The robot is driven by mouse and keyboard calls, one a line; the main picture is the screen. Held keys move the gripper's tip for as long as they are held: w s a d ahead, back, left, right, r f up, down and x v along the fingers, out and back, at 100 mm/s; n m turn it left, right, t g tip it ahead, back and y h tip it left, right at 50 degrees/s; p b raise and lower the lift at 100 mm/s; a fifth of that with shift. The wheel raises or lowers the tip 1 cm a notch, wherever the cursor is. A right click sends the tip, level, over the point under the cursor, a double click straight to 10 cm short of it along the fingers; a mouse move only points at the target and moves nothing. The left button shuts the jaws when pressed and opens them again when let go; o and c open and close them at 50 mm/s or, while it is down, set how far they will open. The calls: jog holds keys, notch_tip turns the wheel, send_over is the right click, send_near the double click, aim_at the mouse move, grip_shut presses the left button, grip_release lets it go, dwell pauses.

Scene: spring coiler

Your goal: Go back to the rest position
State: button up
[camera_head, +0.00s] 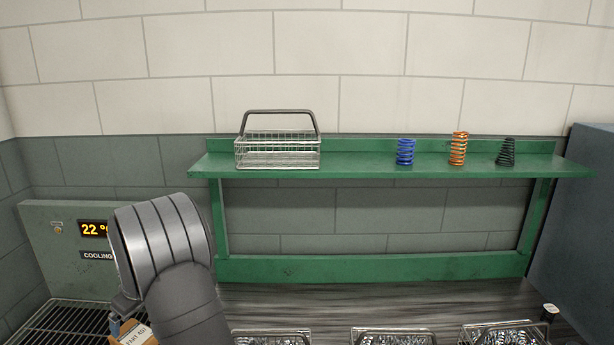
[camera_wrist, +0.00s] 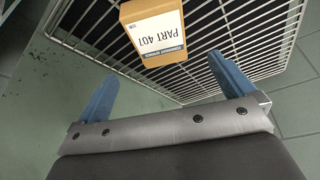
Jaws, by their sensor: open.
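My gripper (camera_wrist: 163,67) is open, its two blue fingers spread wide apart in the wrist view. An orange-brown box labelled PART 407 (camera_wrist: 152,32) is on a dark wire rack (camera_wrist: 218,50), just ahead of the fingertips and not gripped. I cannot tell the exact gap between them. In the head view my gripper is mostly hidden behind my grey arm at the lower left, with a bit of blue showing. The box (camera_head: 138,334) shows there at the bottom edge, partly cut off.
A cooling unit (camera_head: 62,235) reading 22 stands behind the rack (camera_head: 65,320) on the left. A green shelf (camera_head: 360,170) holds a wire basket (camera_head: 278,152) and blue (camera_head: 405,152), orange (camera_head: 458,148) and black (camera_head: 506,153) springs. Several wire baskets (camera_head: 393,337) line the front edge.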

aim_at(134, 335)
jog(key=x, duration=1)
jog(key=shift+f, duration=0.4)
notch_tip(134, 335, up, 5)
jog(key=shift+w+d+f, duration=0.1)
jog(key=shift+d, duration=0.1)
jog(key=w+d+r, duration=0.2)
jog(key=d+r, duration=0.5)
jog(key=d, duration=0.4)
jog(key=w+d+m+t+h, duration=0.1)
jog(key=w+d+m, duration=0.2)
jog(key=d, duration=1.4)
jog(key=w+d+r+m+h, duration=0.1)
jog(key=w+d+m, duration=0.3)
jog(key=d, duration=1.4)
jog(key=w+d+r+m+t+h, duration=0.1)
jog(key=w+d+m, duration=0.2)
jog(key=d, duration=1.4)
jog(key=shift+w+d+m+t, duration=0.3)
jog(key=shift+w+d+m, duration=0.1)
jog(key=shift+m, duration=0.3)
